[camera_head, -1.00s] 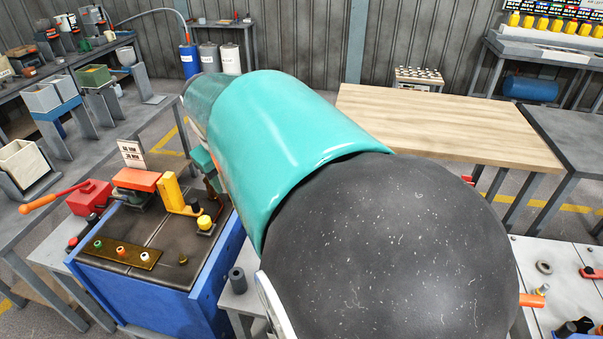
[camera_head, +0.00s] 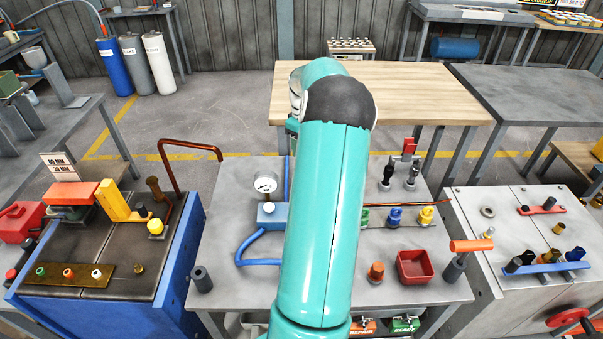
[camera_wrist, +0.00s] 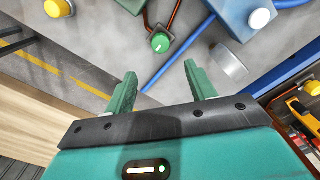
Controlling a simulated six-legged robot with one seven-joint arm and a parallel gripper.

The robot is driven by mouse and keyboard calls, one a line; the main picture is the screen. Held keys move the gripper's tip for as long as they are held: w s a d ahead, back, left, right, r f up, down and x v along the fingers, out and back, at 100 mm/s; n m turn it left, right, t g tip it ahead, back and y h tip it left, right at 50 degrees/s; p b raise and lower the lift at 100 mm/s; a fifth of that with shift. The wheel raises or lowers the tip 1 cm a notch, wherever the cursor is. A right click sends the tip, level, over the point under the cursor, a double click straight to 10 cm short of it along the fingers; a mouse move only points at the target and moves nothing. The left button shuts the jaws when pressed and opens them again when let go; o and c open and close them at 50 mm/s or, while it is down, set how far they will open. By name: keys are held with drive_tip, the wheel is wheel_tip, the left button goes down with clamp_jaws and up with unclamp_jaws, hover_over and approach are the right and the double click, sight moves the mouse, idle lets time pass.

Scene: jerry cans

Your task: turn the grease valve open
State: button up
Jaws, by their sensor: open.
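Several coloured valve knobs stand on the grey middle bench (camera_head: 235,290): a green one (camera_head: 364,216), a blue one (camera_head: 395,216) and a yellow one (camera_head: 427,215). No readable label shows which is the grease valve. In the wrist view, a green knob (camera_wrist: 160,42) on a block with a copper pipe lies beyond my gripper (camera_wrist: 159,78). A yellow knob (camera_wrist: 57,8) is at the upper left. My gripper's two green fingers are apart with nothing between them, not touching the knob. My arm hides the gripper in the head view.
A gauge (camera_head: 265,184) and a blue block (camera_head: 270,214) with a blue hose stand left of my arm. A red tray (camera_head: 415,268) and an orange-handled lever (camera_head: 472,246) are at the bench's right. A blue bench (camera_head: 100,240) stands left; a wooden table (camera_head: 430,93) stands behind.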

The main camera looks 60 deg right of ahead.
wheel_tip(320, 180, down, 13)
drive_tip(key=shift+r, duration=0.2)
drive_tip(key=shift+w, duration=0.1)
drive_tip(key=c, duration=1)
drive_tip(key=shift+o, duration=0.2)
